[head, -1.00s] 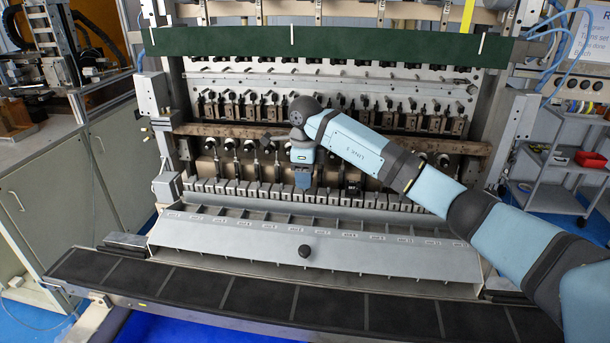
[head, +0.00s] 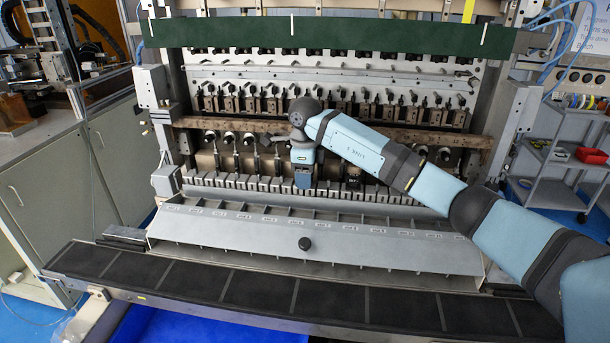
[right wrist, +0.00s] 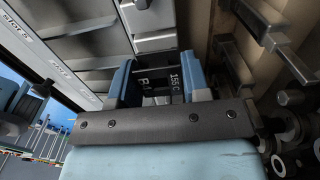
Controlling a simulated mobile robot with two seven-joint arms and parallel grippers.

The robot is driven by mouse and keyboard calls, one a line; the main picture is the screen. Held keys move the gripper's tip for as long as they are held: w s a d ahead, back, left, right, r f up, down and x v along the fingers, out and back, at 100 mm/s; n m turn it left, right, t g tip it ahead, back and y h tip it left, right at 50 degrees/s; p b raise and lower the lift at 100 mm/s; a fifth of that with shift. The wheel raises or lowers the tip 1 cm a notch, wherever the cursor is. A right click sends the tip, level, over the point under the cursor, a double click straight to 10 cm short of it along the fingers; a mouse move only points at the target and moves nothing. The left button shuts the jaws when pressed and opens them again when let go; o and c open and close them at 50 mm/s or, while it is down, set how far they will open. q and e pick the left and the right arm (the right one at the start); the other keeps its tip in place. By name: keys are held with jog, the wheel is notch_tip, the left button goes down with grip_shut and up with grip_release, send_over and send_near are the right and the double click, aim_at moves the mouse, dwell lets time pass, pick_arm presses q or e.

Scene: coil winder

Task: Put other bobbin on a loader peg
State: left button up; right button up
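My right gripper (head: 303,182) points down at the row of loader pegs (head: 250,183) in front of the winder. In the right wrist view, a dark bobbin (right wrist: 160,88) with white lettering, partly readable as "155 C", fills the gap between its two blue fingers (right wrist: 158,80). The gripper appears shut on it. The fingers hide this bobbin in the head view, and I cannot tell whether it sits on a peg. A second dark piece with white marks, seemingly another bobbin (head: 352,180), stands at the row just right of the gripper. My left gripper is not in view.
A sloped grey cover (head: 380,246) with a black knob (head: 304,243) lies in front of the pegs. A black belt-like ledge (head: 260,294) runs before it. Spindles and a brown rail (head: 400,137) are close behind the gripper. A grey cart (head: 565,165) stands at right.

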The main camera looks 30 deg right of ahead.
jog(key=o, duration=0.4)
